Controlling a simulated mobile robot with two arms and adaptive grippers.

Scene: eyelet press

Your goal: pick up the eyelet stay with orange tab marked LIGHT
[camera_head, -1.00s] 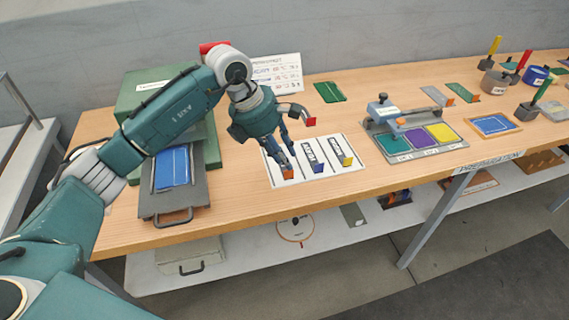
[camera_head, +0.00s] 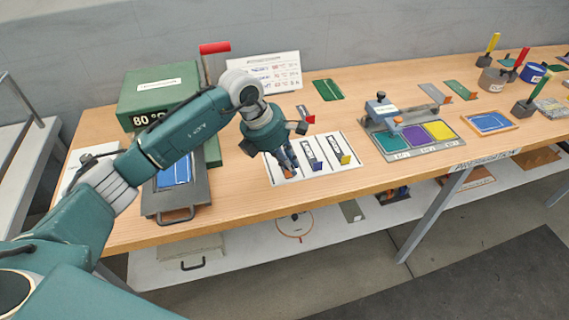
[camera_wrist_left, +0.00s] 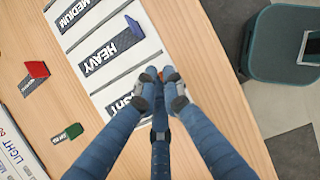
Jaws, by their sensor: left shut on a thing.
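My left gripper (camera_head: 290,168) is at the orange-tab end of the left strip on a white mat (camera_head: 268,172). In the left wrist view its fingertips (camera_wrist_left: 162,76) are shut on the orange tab (camera_wrist_left: 170,73) of the LIGHT stay (camera_wrist_left: 118,105). Most of the tab is hidden by the fingers, and part of the word LIGHT shows beside them. The stay appears to be still at its place on the mat; I cannot tell whether it is lifted. My right gripper is not in view.
The HEAVY stay (camera_wrist_left: 105,52) with its blue tab (camera_wrist_left: 134,25) lies beside it. A yellow-tab stay (camera_head: 345,160) lies further right. A red-tab piece (camera_wrist_left: 37,69) and a green-tab piece (camera_wrist_left: 72,131) are near the mat. A green press (camera_head: 155,92) stands left.

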